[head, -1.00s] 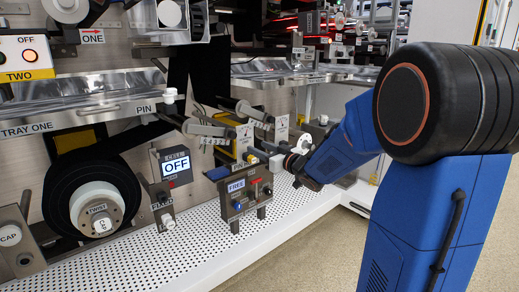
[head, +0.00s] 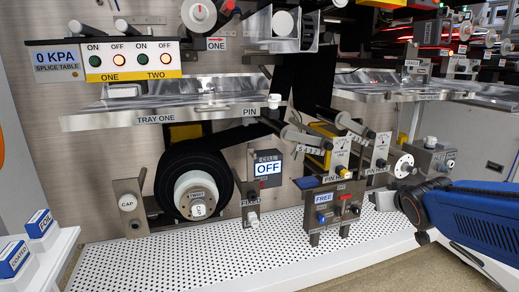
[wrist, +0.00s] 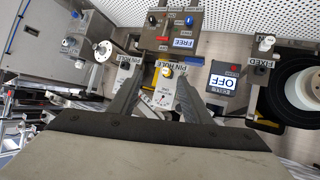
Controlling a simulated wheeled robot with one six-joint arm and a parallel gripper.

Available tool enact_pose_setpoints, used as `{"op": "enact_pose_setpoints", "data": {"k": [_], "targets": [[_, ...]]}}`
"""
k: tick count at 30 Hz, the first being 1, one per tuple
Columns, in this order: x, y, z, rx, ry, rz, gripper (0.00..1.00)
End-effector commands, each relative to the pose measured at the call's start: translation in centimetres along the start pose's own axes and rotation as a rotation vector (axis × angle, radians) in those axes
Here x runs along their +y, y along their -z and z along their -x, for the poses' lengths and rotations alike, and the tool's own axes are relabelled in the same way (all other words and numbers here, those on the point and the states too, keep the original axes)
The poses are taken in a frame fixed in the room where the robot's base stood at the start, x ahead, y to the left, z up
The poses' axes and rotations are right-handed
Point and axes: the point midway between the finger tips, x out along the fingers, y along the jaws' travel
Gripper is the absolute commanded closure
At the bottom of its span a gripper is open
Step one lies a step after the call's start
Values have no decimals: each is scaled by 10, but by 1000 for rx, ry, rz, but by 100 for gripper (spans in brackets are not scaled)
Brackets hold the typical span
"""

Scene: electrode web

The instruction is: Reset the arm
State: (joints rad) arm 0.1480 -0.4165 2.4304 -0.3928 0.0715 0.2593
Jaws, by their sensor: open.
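My gripper (wrist: 158,76) is open in the wrist view, its two fingers apart with nothing held between them. In the head view my arm (head: 470,212) reaches in from the right edge, low over the white perforated shelf. Its end is to the right of the "FREE" box (head: 332,203). I cannot tell from the head view how far the fingers are from the panel.
A black roll (head: 170,180) and the "OFF" display box (head: 267,168) are on the panel to the left. Tray one (head: 150,112) juts out above. The perforated shelf (head: 200,262) is mostly clear. Blue-and-white boxes (head: 40,222) stand at the far left.

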Motion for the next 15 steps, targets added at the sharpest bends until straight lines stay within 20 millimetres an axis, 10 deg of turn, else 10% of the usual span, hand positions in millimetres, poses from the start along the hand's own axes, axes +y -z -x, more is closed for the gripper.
{"op": "enact_pose_setpoints", "data": {"k": [15], "targets": [[-50, -173, 163, -538, 116, -15, 56]]}}
